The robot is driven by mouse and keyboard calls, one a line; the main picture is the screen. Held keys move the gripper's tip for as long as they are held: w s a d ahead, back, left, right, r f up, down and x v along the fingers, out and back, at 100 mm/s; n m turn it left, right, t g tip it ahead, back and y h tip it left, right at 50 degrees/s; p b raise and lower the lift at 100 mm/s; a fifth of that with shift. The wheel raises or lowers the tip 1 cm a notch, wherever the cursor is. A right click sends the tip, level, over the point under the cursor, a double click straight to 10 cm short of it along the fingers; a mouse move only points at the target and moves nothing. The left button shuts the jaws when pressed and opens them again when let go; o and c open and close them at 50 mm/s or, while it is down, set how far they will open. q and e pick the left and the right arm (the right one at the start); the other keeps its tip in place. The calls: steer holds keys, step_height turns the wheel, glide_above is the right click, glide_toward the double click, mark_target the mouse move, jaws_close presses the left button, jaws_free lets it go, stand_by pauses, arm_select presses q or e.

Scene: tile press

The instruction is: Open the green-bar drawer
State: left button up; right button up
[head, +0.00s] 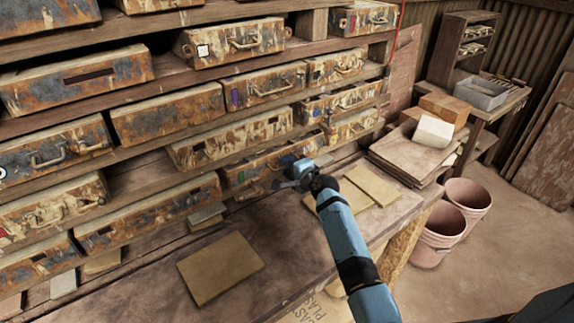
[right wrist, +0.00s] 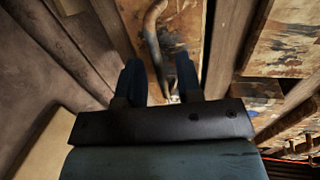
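My right gripper (head: 290,178) is at the front of a rusty, paint-worn drawer (head: 240,176) in a low row of the rack. A small mark at that drawer's left end looks greenish, but it is too small to be sure. In the right wrist view my right gripper (right wrist: 158,82) has its two fingers apart. A curved metal handle (right wrist: 152,35) on the drawer front (right wrist: 185,28) lies ahead of and between the fingers. I cannot tell whether they touch it. My arm hides part of the drawer. My left gripper is not in view.
Other worn drawers (head: 165,113) fill the rack; one above has a purple mark (head: 236,98). Flat tan tiles lie on the bench (head: 150,285), one at front (head: 220,267) and others beside my arm (head: 372,184). Pink buckets (head: 440,235) stand on the floor at right.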

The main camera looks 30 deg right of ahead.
steer(key=shift+w+a+f, duration=0.1)
steer(key=shift+w, duration=0.45)
jaws_close()
steer(key=shift+s+f, duration=0.1)
